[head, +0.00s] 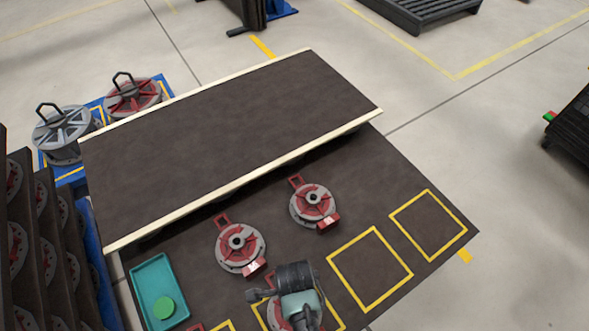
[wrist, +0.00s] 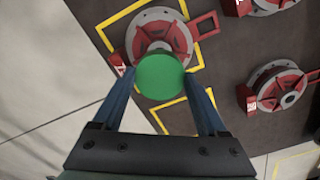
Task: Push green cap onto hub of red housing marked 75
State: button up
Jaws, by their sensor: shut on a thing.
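In the wrist view my gripper (wrist: 162,82) is shut on a round green cap (wrist: 160,76), held between the two blue fingers. Behind the cap is a red and grey housing (wrist: 158,34) inside a yellow square. The cap covers the housing's lower part and its hub appears hidden. A gap between cap and housing cannot be judged. The housing's red tag (wrist: 117,63) is partly hidden by a finger and its number is not readable. In the head view my gripper (head: 302,318) covers most of this housing (head: 274,312), and the held cap is hidden.
Two other red housings, one left (head: 240,246) and one right (head: 314,204), stand near the conveyor (head: 230,130). Two yellow squares at right (head: 370,268) are empty. Racks stand at far left.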

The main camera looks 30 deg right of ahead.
jog(key=shift+f+b, duration=3.95)
jog(key=shift+b, duration=0.45)
jog(key=shift+f, duration=0.45)
jog(key=o, duration=1.2)
notch_tip(320, 180, up, 13)
jog(key=p, duration=0.5)
